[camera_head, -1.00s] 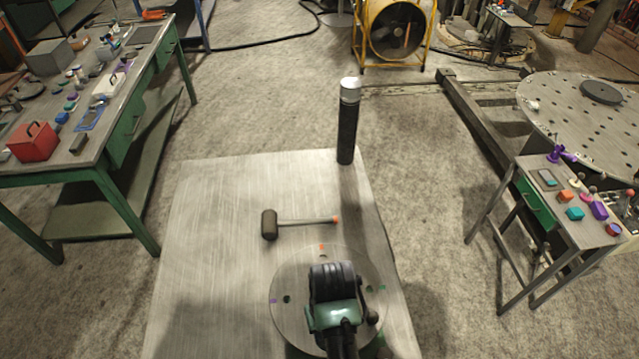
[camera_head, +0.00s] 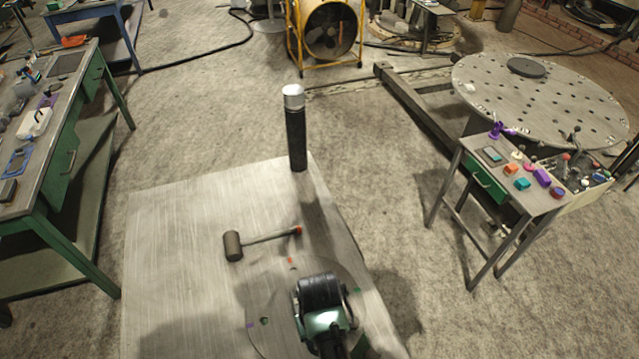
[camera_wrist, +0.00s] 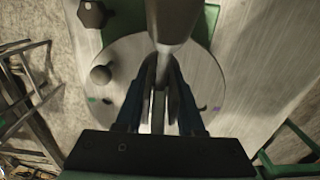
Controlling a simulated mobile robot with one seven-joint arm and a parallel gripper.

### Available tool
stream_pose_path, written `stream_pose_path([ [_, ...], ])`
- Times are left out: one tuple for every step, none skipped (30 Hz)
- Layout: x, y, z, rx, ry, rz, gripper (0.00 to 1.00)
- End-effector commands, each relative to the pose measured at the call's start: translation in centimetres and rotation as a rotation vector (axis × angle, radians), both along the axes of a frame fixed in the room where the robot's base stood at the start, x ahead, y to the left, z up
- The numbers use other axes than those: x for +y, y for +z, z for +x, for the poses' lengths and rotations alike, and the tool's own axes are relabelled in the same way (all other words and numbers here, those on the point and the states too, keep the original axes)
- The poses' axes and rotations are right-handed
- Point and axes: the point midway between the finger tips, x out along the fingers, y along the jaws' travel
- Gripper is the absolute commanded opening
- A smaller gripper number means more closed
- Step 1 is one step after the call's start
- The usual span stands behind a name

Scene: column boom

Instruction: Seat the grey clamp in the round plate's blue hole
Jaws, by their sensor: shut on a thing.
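The grey round plate (camera_head: 262,292) lies on the table and is partly hidden by my arm. It also shows in the wrist view (camera_wrist: 120,55), with a green mark on the left and a purple-blue mark on the right. In the wrist view, my gripper (camera_wrist: 160,100) is over the plate, its dark-blue fingers shut on the grey clamp (camera_wrist: 158,108). The blue hole cannot be made out clearly. In the head view my arm hides the fingertips and the clamp.
A mallet (camera_head: 233,246) lies on the table (camera_head: 170,270) behind the plate. A dark post with a silver top (camera_head: 295,130) stands at the table's back corner. A ball-like grey knob (camera_wrist: 100,74) shows by the plate. The table's left part is clear.

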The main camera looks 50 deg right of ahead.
Motion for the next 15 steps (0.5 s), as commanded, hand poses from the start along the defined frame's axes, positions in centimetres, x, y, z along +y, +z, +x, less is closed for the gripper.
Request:
stream_pose_path([
  [-0.05, -0.60, 0.08, -0.003, 0.000, -0.002, 0.00],
  [-0.05, -0.18, 0.09, -0.003, 0.000, -0.002, 0.00],
  [-0.05, -0.10, 0.08, -0.003, 0.000, -0.002, 0.00],
  [-0.05, -0.09, 0.08, -0.003, 0.000, -0.002, 0.00],
  [-0.05, -0.08, 0.08, -0.003, 0.000, -0.002, 0.00],
  [-0.05, -0.07, 0.08, -0.003, 0.000, -0.002, 0.00],
  [-0.05, -0.07, 0.08, -0.003, 0.000, -0.002, 0.00],
  [-0.05, -0.07, 0.08, -0.003, 0.000, -0.002, 0.00],
  [-0.05, -0.06, 0.08, -0.003, 0.000, -0.002, 0.00],
  [-0.05, -0.06, 0.08, -0.003, 0.000, -0.002, 0.00],
  [-0.05, -0.05, 0.08, -0.003, 0.000, -0.002, 0.00],
  [-0.04, -0.04, 0.07, -0.002, 0.000, -0.001, 0.00],
  [-0.04, -0.02, 0.06, -0.002, 0.000, -0.001, 0.00],
  [-0.03, 0.00, 0.05, -0.002, 0.000, -0.001, 0.00],
  [-0.02, 0.02, 0.05, -0.002, 0.000, -0.001, 0.00],
])
